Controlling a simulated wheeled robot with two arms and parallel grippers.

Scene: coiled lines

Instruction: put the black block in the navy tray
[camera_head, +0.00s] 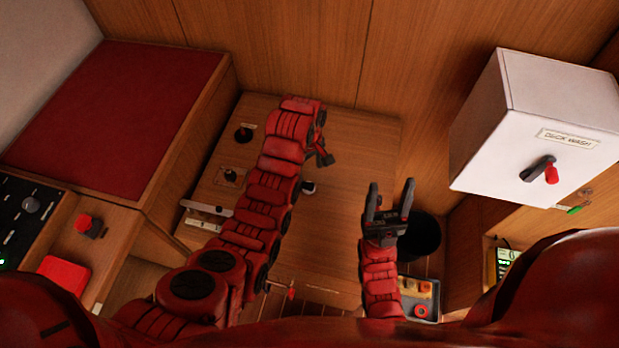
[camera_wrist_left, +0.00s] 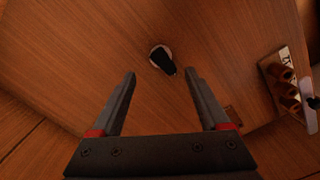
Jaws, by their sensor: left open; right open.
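A black knob or lever on a pale round base (camera_wrist_left: 163,60) lies just beyond the fingertips there. My right gripper (camera_head: 389,205) is open and empty, pointing up in the picture beside a dark round bin (camera_head: 428,238).
A white box with a black and red lever (camera_head: 541,168) hangs at the right. A red-topped wooden bench (camera_head: 110,105) stands at the left. The wooden panel (camera_head: 365,150) carries several black fittings.

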